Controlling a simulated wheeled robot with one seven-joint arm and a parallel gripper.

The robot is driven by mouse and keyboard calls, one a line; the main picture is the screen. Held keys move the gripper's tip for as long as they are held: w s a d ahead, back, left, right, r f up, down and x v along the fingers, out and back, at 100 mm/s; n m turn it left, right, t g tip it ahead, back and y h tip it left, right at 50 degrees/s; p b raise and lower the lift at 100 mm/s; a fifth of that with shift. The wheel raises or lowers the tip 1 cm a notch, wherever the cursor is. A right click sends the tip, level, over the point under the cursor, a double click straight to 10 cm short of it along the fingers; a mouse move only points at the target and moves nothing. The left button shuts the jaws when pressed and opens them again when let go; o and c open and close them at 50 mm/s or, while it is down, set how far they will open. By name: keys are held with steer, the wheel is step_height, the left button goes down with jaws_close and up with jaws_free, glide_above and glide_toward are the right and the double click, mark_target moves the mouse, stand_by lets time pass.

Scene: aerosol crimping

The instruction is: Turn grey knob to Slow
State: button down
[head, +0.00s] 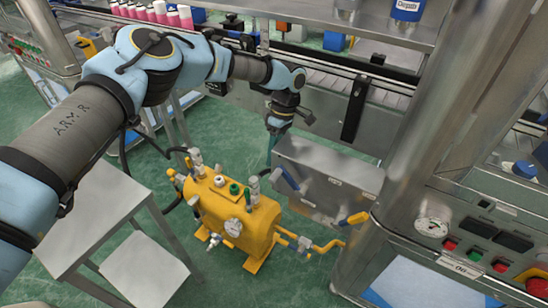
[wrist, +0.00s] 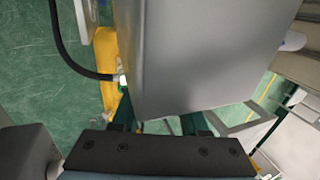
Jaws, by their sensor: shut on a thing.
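My gripper (head: 271,152) points down at the left end of a grey metal box (head: 328,180) in the head view. In the wrist view, the two dark green fingers of my gripper (wrist: 160,126) run in under the edge of the grey box (wrist: 205,55), which covers their tips. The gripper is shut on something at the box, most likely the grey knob. The knob itself and its setting are hidden in both views, and I cannot read a Slow mark.
A yellow tank (head: 238,225) with valves and gauges stands left of the box. A steel machine with a control panel (head: 470,250) is at the right, and a conveyor (head: 330,85) runs behind. A black hose (wrist: 75,60) passes close by in the wrist view.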

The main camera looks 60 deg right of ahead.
stand_by(0.4)
steer(key=shift+c, duration=2.1)
jaws_free()
steer(key=b+v, duration=0.4)
steer(key=v, duration=0.6)
steer(key=shift+d+r, duration=0.2)
steer(key=shift+r, duration=0.1)
